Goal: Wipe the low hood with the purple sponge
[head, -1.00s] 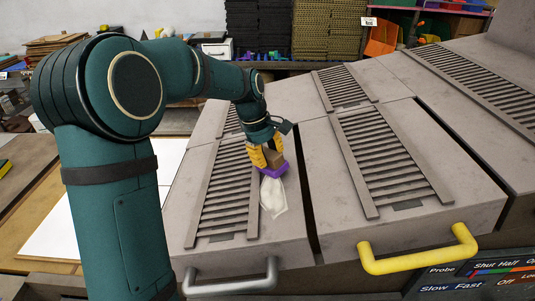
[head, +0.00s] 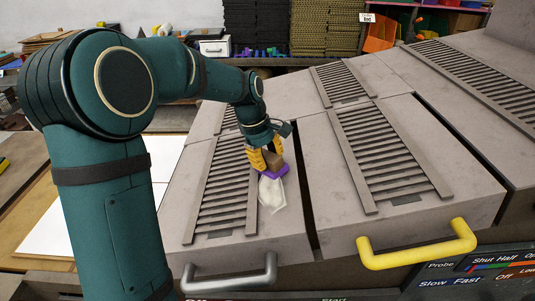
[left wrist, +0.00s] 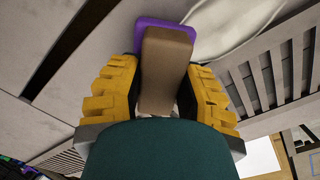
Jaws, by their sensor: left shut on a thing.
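The purple sponge (head: 273,171) has a brown block (head: 272,158) as its grip. My left gripper (head: 267,159) is shut on this block, its yellow fingers on either side. The wrist view shows the block (left wrist: 165,70) between the fingers and the sponge's purple edge (left wrist: 150,24) beyond it. The sponge is at the sloping grey hood with the grey handle (head: 283,228), right of its slats. Whether its whole underside touches is hidden. A whitish patch (head: 273,195) lies on this hood just in front of the sponge. My right gripper is out of view.
A neighbouring hood (head: 455,190) with a yellow handle (head: 418,248) stands to the right across a dark gap. A grey handle (head: 230,276) projects at the front. Raised slats (head: 222,190) lie left of the sponge. Stacked black crates (head: 255,25) stand behind.

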